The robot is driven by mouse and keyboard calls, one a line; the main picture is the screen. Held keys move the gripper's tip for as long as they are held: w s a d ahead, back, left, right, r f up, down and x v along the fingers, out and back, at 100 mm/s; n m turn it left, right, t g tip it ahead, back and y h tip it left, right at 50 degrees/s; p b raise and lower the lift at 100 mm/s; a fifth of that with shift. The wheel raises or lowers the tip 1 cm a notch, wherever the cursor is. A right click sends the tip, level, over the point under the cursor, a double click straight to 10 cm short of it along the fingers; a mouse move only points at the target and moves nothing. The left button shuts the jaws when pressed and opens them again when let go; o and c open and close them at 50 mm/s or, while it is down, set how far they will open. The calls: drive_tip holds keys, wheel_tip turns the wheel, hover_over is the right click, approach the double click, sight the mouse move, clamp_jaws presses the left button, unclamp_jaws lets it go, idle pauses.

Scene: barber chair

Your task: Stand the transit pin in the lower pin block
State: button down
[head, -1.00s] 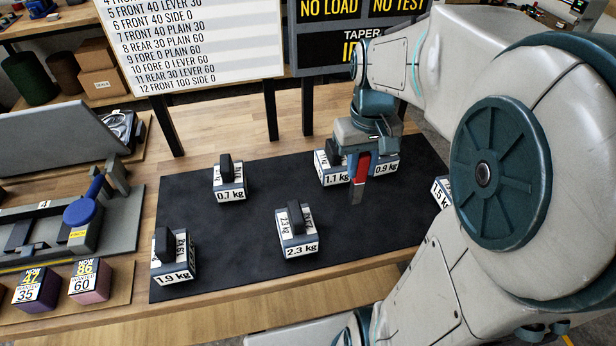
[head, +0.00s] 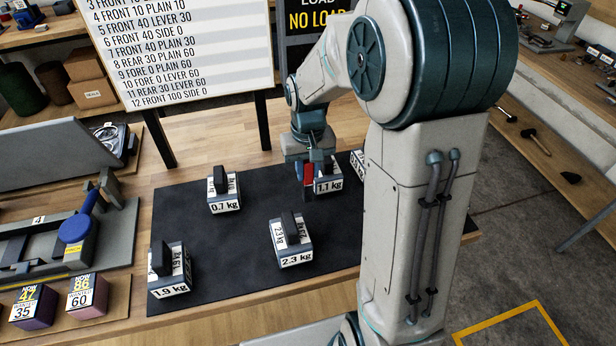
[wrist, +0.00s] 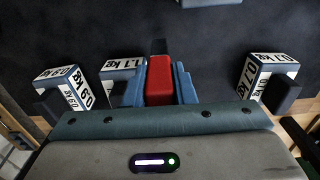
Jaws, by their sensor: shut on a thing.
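My gripper (head: 307,176) is shut on a red piece (head: 309,173), which I take to be the transit pin. In the wrist view my gripper (wrist: 159,88) has its blue-grey fingers on either side of the red piece (wrist: 159,76). A dark end sticks out past the fingertips there. I cannot make out the lower pin block in either view.
The black mat (head: 245,265) also bears weights of 0.7 kg (head: 224,203), 2.3 kg (head: 291,259) and 1.9 kg (head: 169,289). At left stand a grey fixture with a blue lever (head: 75,228) and two labelled blocks (head: 87,297). A list board (head: 180,50) stands behind.

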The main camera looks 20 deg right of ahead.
sight(308, 183)
drive_tip(key=shift+f, duration=1.75)
drive_tip(key=shift+f, duration=0.15)
drive_tip(key=c, duration=1.2)
unclamp_jaws()
